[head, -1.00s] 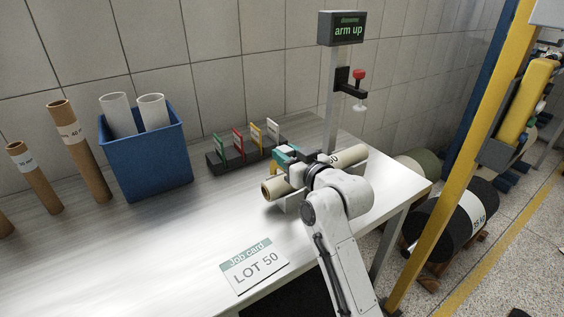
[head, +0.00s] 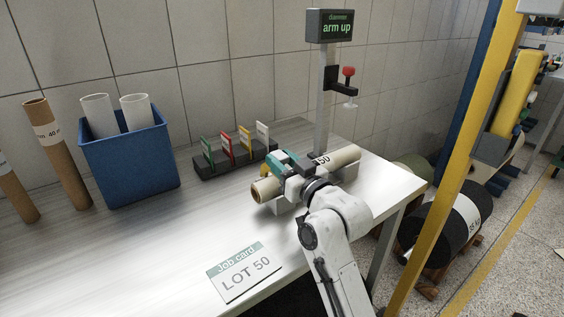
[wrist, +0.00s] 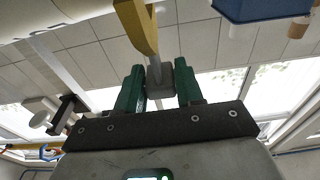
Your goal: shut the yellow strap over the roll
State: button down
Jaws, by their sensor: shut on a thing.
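The pale roll (head: 331,162), marked 50, lies across a low cradle near the right end of the bench. Part of it also shows at the upper left of the wrist view (wrist: 40,14). The yellow strap (wrist: 136,28) runs down in the wrist view to a grey end piece (wrist: 159,82) between my green fingers. My gripper (wrist: 158,76) is shut on that grey end. In the head view my gripper (head: 284,163) is at the roll, across its middle, and hides part of it. A small bit of yellow (head: 265,170) shows behind the roll's left part.
A dark rack (head: 228,166) with green, red, yellow and white tags stands just behind the roll. A post with a display reading "arm up" (head: 335,27) rises behind it. A blue bin (head: 130,168) is at left. A LOT 50 card (head: 243,276) lies in front.

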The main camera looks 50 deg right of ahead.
jog(key=c, duration=0.8)
grip_release()
jog(key=shift+s+f, duration=0.1)
jog(key=shift+s, duration=0.1)
jog(key=b+v, duration=0.1)
jog(key=v, duration=0.9)
jog(key=shift+s, duration=0.3)
jog(key=shift+a, duration=0.15)
